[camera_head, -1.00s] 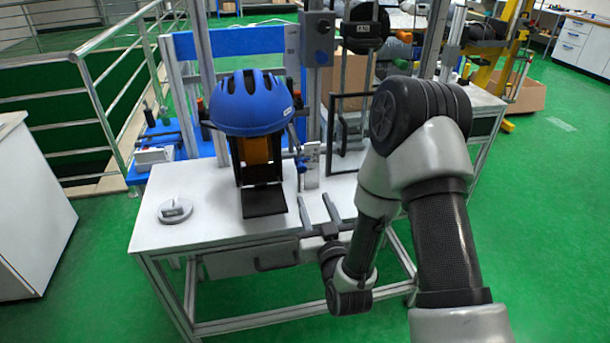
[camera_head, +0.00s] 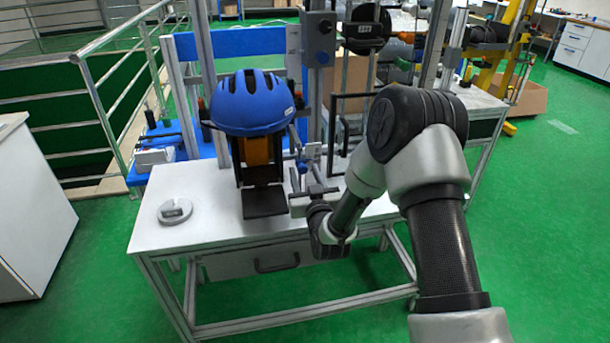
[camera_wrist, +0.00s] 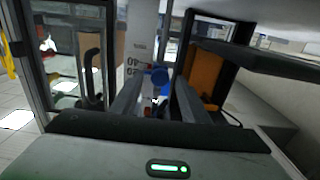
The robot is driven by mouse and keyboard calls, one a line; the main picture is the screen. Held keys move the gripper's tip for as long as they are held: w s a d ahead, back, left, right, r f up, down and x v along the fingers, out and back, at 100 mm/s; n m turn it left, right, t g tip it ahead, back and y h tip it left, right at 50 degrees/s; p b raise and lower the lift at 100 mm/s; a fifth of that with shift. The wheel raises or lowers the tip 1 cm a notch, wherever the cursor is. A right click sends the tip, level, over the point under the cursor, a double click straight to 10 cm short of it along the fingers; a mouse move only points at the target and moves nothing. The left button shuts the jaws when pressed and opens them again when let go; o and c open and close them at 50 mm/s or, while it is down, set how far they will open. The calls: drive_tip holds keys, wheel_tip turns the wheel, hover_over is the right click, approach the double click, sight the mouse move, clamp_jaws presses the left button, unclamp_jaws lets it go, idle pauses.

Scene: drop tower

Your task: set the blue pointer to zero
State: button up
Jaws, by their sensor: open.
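The blue pointer (camera_head: 302,166) is a small blue knob low on the metal post, right of the helmet stand. It also shows in the wrist view (camera_wrist: 158,75), in line with the gap between my fingers, beside a pale scale strip (camera_wrist: 137,62) with dark digits. My gripper (camera_head: 303,180) is at the front of the post, just below the pointer in the head view. In the wrist view my gripper (camera_wrist: 156,98) has its two fingers apart, with the knob beyond or between the tips. I cannot tell whether they touch it. The exact pointer reading is not legible.
A blue helmet (camera_head: 252,102) sits on a dark stand with an orange block (camera_head: 257,150), close left of my gripper. A grey disc (camera_head: 175,211) lies on the white table (camera_head: 210,222). A dark frame (camera_head: 341,122) stands right of the post.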

sight(305, 166)
clamp_jaws()
drive_tip(key=shift+r, duration=1.55)
unclamp_jaws()
drive_tip(key=shift+s, duration=0.1)
drive_tip(key=p+v, duration=0.1)
drive_tip(key=v, duration=1.6)
drive_tip(key=shift+s, duration=0.1)
